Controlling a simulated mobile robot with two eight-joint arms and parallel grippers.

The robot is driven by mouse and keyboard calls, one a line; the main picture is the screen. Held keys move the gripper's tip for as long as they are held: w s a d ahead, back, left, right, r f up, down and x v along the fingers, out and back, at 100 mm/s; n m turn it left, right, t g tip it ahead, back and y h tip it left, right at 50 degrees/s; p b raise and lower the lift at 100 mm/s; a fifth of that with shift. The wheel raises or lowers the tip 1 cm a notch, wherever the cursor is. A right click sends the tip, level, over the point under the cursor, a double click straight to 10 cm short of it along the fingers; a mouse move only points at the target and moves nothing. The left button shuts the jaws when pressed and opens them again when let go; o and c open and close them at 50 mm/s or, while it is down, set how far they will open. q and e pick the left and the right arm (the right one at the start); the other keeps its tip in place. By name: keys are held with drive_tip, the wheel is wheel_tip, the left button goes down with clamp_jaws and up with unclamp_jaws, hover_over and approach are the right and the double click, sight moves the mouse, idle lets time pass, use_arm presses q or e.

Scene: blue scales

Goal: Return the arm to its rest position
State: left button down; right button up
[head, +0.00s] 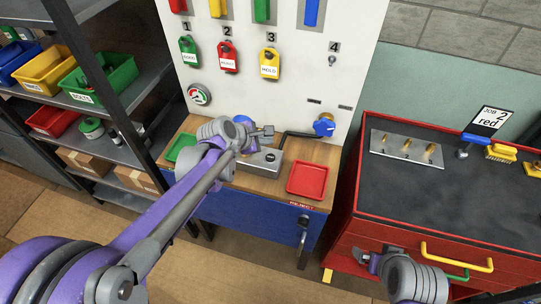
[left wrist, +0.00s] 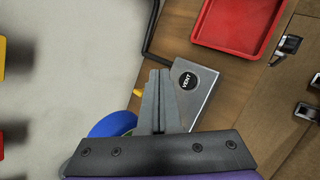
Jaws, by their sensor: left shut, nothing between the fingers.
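My left arm reaches from the lower left of the head view to the small wooden workbench (head: 230,187). My left gripper (head: 270,132) is shut and empty, above the bench in front of the white panel. In the left wrist view its closed fingers (left wrist: 161,85) lie over or beside a grey metal box (left wrist: 207,78) with a black VENT button (left wrist: 187,80); whether they touch it I cannot tell. The box (head: 266,161) is partly hidden by my arm in the head view. My right gripper (head: 372,262) is low at the right, beside the red cabinet; its fingers are too small to read.
The white panel (head: 290,95) carries hanging green, red and yellow tags and a blue valve knob (head: 324,127). A red tray (head: 307,180) and a green tray (head: 181,147) lie on the bench. A red tool cabinet (head: 350,235) stands right, shelves with bins (head: 100,80) left.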

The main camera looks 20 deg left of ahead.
use_arm(q)
drive_tip(key=s+a+f+m+g+y, duration=0.1)
drive_tip(key=s+f+m+y, duration=0.1)
drive_tip(key=s+m, duration=0.9)
drive_tip(key=s+a+f+m+g+y, duration=0.1)
drive_tip(key=s+f+m+y, duration=0.1)
drive_tip(key=s+m, duration=0.8)
drive_tip(key=s, duration=0.4)
drive_tip(key=shift+m+g, duration=0.3)
drive_tip(key=shift+m, duration=0.1)
